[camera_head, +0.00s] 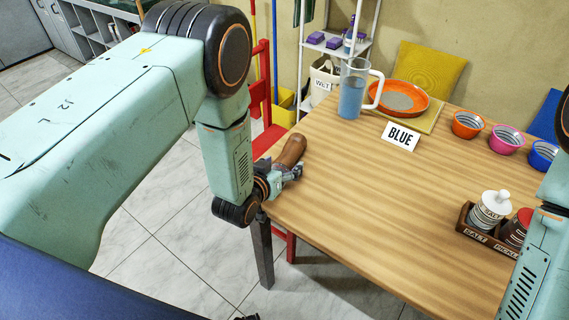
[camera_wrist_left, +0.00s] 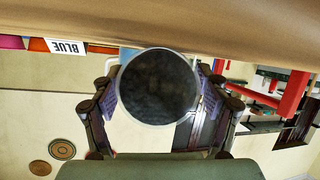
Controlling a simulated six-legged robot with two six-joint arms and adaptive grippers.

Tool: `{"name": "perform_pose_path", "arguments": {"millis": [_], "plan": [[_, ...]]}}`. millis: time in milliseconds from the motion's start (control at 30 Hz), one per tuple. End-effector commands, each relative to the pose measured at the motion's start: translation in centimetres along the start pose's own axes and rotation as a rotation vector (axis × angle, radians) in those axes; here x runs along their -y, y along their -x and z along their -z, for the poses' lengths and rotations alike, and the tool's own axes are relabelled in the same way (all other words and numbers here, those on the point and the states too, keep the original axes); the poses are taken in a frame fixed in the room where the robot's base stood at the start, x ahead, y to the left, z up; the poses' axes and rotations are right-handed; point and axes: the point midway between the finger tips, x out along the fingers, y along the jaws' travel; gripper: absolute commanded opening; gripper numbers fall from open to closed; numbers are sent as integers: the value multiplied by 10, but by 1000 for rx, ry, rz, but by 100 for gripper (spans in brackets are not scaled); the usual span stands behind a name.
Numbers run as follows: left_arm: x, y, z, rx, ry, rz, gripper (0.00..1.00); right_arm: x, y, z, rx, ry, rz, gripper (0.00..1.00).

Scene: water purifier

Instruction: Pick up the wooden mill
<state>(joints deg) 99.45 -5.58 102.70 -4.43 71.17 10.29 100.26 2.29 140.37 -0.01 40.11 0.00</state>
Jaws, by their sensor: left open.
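The wooden mill (camera_head: 292,150) is brown and rounded, and lies tilted at the table's left edge. My left gripper (camera_head: 287,172) is at the mill's near end, partly hiding it. In the left wrist view, the mill's dark round end (camera_wrist_left: 158,87) faces the camera between the two fingers of the open left gripper (camera_wrist_left: 158,100). I cannot tell whether the fingers touch the mill. Only a link of my right arm shows at the right edge of the head view; its gripper is out of view.
The wooden table (camera_head: 360,190) has wide free room in the middle. A water pitcher (camera_head: 351,98), a BLUE sign (camera_head: 400,137), an orange dish (camera_head: 421,106) and coloured bowls (camera_head: 467,124) stand toward the back. A shaker caddy (camera_head: 476,236) stands at right. A red chair (camera_head: 266,140) is beside the left edge.

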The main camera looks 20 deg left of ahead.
Motion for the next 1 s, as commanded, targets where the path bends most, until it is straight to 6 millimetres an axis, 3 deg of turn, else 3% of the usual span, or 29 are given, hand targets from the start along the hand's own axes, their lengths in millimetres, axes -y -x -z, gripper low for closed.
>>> {"name": "perform_pose_path", "arguments": {"millis": [133, 867, 1000], "plan": [[0, 0, 0, 1, 0, 0, 71, 0, 0, 0, 0, 0, 0, 73], [0, 1, -1, 2, 0, 0, 9, 0, 0, 0, 0, 0, 0, 73], [0, 1, 0, 1, 0, 0, 8, 0, 0, 0, 0, 0, 0, 73]]}}
